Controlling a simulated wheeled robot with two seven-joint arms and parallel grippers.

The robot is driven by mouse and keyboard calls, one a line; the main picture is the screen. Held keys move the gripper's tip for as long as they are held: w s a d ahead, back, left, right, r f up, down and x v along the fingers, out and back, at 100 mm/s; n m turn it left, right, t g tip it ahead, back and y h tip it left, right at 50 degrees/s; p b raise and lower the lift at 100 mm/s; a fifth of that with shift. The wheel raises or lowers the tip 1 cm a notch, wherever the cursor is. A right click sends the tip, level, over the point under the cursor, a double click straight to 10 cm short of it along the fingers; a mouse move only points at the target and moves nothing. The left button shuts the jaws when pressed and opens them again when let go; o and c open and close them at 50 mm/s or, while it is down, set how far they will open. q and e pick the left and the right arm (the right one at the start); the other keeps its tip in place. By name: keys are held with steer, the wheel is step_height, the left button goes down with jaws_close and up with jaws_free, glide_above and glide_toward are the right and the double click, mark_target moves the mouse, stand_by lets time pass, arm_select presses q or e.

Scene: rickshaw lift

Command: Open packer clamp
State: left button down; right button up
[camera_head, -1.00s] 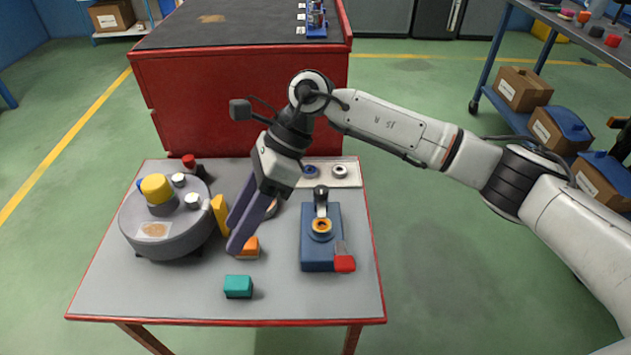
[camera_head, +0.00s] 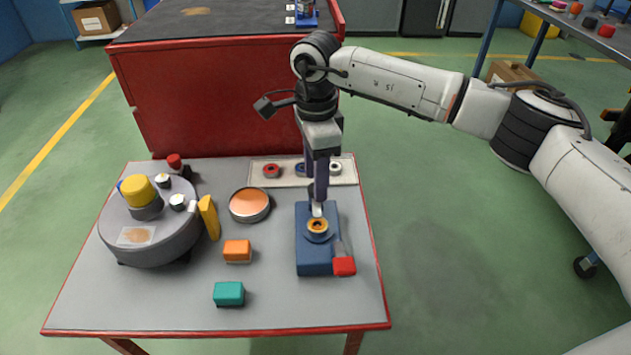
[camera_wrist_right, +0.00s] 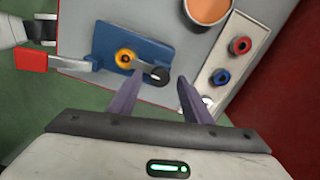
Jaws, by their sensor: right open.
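The packer clamp is a blue block (camera_head: 318,262) with an orange-yellow ring (camera_head: 317,226) on top, at the right of the small table. A red-ended lever (camera_head: 343,266) sticks out at the block's front right corner. My right gripper (camera_head: 318,196) points down over the block's back end. My left gripper is not in view.
On the grey table (camera_head: 160,305) stand a round grey machine (camera_head: 150,240), an orange-filled dish (camera_head: 250,205), an orange block (camera_head: 237,250) and a teal block (camera_head: 229,293). A tray of rings (camera_head: 258,182) lies behind. A red bench (camera_head: 215,110) stands beyond.

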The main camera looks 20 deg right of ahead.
steer(key=shift+f, duration=0.55)
steer(key=c, duration=1.1)
